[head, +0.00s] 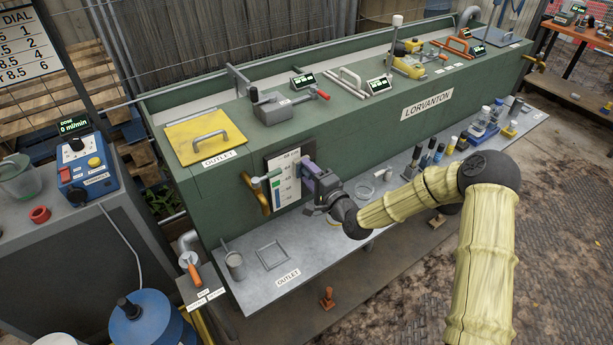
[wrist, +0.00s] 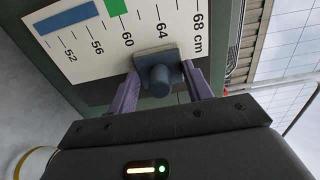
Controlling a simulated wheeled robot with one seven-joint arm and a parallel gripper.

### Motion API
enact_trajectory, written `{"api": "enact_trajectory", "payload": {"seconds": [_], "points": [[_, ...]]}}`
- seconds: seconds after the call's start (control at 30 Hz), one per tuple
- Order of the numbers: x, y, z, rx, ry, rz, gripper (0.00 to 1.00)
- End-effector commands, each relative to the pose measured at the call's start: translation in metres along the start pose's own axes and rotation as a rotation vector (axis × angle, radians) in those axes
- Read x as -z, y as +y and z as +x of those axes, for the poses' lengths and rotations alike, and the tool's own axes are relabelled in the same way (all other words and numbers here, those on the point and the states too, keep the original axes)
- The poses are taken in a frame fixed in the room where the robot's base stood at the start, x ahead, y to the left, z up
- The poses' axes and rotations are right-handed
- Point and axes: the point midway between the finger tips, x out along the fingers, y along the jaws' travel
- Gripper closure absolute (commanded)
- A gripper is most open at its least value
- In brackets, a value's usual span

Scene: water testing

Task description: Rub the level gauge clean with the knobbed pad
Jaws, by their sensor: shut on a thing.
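The level gauge (head: 286,183) is a white panel with blue and green bars, upright on the front of the green tank near its left end. In the wrist view the gauge (wrist: 98,42) shows its scale from 52 to 68 cm. My gripper (head: 308,172) is at the gauge's right side. In the wrist view my gripper (wrist: 162,78) has its purple fingers on either side of the dark blue-grey knobbed pad (wrist: 160,80) and is shut on it. The pad lies against or just off the panel near the 60 and 64 marks, covering part there. I cannot make out dirt.
A grey shelf (head: 330,229) runs below the gauge, bearing a metal cup (head: 235,265), a square frame (head: 271,255), a glass dish (head: 364,192) and several bottles to the right.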

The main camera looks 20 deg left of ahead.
Motion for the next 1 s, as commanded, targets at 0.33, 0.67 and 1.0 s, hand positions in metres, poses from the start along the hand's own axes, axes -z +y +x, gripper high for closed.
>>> {"api": "enact_trajectory", "payload": {"seconds": [0.33,0.67,1.0], "points": [[0.010,-0.002,0.001,0.007,0.007,-0.002,0.86],[0.034,-0.002,-0.001,0.006,0.006,-0.001,0.86],[0.043,-0.001,-0.002,0.003,0.003,-0.001,0.86]]}}
